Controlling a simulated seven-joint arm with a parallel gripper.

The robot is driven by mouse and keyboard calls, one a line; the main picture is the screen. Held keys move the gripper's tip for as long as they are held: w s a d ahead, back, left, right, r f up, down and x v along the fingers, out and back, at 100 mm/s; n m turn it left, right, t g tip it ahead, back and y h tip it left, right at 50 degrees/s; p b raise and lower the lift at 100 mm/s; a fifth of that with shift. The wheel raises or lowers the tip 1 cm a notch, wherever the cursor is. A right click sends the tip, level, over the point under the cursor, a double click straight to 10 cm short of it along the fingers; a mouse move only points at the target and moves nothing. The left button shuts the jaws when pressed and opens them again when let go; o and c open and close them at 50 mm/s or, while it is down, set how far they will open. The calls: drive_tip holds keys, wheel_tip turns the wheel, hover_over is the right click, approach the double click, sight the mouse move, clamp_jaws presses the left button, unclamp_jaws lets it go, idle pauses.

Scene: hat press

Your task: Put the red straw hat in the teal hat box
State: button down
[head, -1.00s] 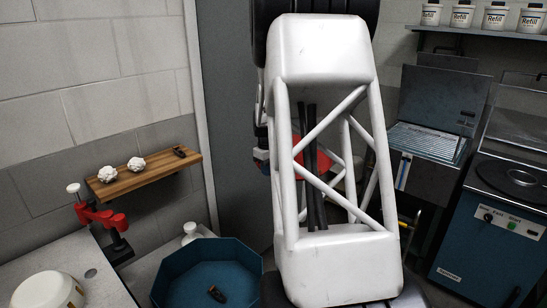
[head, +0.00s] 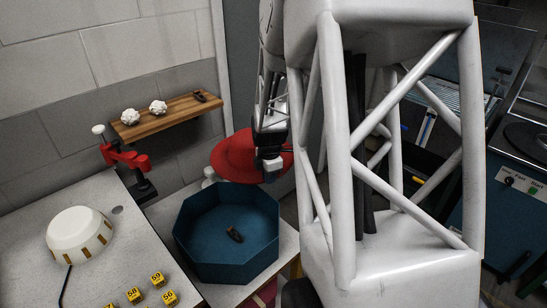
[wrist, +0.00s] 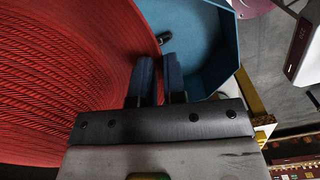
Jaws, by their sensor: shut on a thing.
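The red straw hat (head: 232,155) hangs in the air in the head view, above the back rim of the teal hat box. My gripper (head: 271,172) is shut on the hat's brim at its right side. In the wrist view the woven red hat (wrist: 55,75) fills the left, tilted, with its edge at the fingers (wrist: 160,75). The octagonal teal hat box (head: 215,270) stands open at the front middle. It also shows in the wrist view (wrist: 214,55), beyond the fingertips.
A wooden shelf (head: 165,118) with two white crumpled balls is on the wall. A red clamp (head: 122,157) stands at the left table's edge. A cream dome (head: 80,235) and several yellow numbered blocks (head: 133,295) sit on that table. My arm hides much of the right side.

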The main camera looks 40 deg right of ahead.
drive_tip(key=s+a+f+n, duration=0.5)
drive_tip(key=s+a+n, duration=0.2)
drive_tip(key=a, duration=0.2)
drive_tip(key=shift+s, duration=0.3)
drive_tip(key=shift+f, duration=0.2)
